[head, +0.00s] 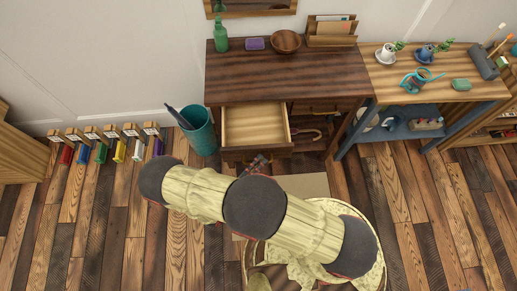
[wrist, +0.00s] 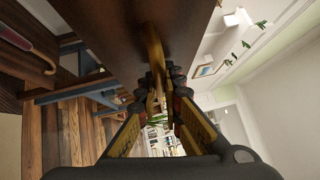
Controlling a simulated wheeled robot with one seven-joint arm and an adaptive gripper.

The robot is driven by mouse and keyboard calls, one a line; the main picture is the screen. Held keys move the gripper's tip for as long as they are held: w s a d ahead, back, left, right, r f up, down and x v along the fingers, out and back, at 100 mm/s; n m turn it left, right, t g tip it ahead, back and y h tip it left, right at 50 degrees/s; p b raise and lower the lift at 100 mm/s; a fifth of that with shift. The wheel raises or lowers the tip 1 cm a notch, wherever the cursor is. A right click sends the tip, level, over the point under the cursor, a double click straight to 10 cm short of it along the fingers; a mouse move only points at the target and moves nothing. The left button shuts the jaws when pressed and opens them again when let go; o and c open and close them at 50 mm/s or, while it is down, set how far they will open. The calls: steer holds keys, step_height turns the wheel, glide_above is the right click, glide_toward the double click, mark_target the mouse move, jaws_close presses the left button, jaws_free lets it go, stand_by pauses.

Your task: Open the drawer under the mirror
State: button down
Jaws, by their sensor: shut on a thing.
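The desk (head: 285,75) is dark wood and stands against the wall under the mirror's wooden frame (head: 262,13). Its left drawer (head: 254,126) is pulled well out, with a pale, empty inside showing. In the wrist view the brown drawer front (wrist: 100,28) is close, with a brass-coloured handle (wrist: 153,45) standing off it. My gripper (wrist: 163,92) is shut on this handle. In the head view my gripper (head: 257,166) is just in front of the drawer front, mostly hidden behind my arm. The handle is hidden there.
A green bottle (head: 220,35), purple box (head: 254,44), wooden bowl (head: 286,41) and letter holder (head: 332,30) stand on the desk. A teal bin (head: 200,132) is left of the drawer. A side table (head: 440,83) stands right. Floor at left front is clear.

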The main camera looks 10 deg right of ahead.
steer(key=shift+s+f, duration=0.15)
steer(key=shift+s, duration=0.2)
steer(key=c, duration=2)
jaws_free()
steer(key=shift+c, duration=0.2)
steer(key=shift+o, duration=0.6)
steer(key=v, duration=1.2)
